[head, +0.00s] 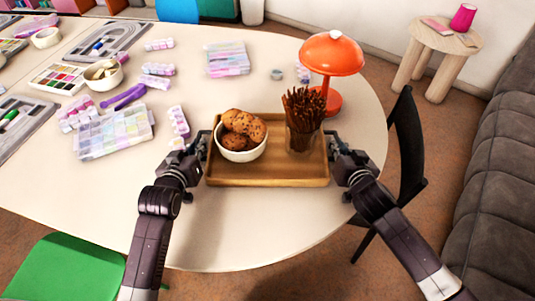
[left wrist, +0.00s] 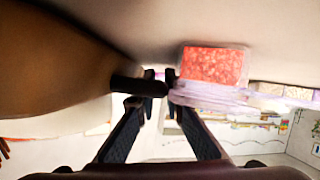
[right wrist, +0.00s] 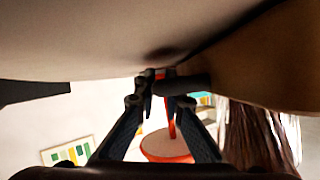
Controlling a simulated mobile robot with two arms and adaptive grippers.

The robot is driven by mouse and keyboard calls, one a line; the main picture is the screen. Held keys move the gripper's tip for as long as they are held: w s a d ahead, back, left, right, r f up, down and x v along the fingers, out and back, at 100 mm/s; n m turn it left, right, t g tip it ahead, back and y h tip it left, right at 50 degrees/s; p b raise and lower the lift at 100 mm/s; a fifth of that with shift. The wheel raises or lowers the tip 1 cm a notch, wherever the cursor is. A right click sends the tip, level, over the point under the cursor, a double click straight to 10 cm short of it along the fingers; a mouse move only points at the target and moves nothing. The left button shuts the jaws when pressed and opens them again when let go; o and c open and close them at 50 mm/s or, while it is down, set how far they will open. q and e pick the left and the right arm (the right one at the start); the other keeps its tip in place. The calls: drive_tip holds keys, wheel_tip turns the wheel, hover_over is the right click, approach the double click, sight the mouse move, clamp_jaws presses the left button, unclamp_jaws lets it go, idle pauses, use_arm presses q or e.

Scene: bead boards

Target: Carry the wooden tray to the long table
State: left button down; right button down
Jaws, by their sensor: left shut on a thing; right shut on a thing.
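The wooden tray (head: 262,176) is over the near right end of the long table (head: 235,225), looking level; I cannot tell whether it rests on the top or hangs just above. It carries a white bowl of cookies (head: 240,136) and a glass of brown sticks (head: 301,138), both upright. My left gripper (head: 206,143) is shut on the tray's left handle, a dark bar (left wrist: 137,86) in the left wrist view. My right gripper (head: 332,146) is shut on the right handle, which shows in the right wrist view (right wrist: 184,87).
An orange lamp (head: 332,55) stands just behind the tray's right side. Bead boxes (head: 115,132) and small bead packs (head: 179,122) lie to the left. A black chair (head: 410,145) is at the right edge, a green chair (head: 70,268) at front left. The table's front is clear.

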use_arm(q)
drive_tip(key=c, duration=2)
unclamp_jaws()
drive_tip(key=shift+s, duration=0.1)
use_arm(e)
drive_tip(key=c, duration=2)
unclamp_jaws()
drive_tip(key=shift+s, duration=0.1)
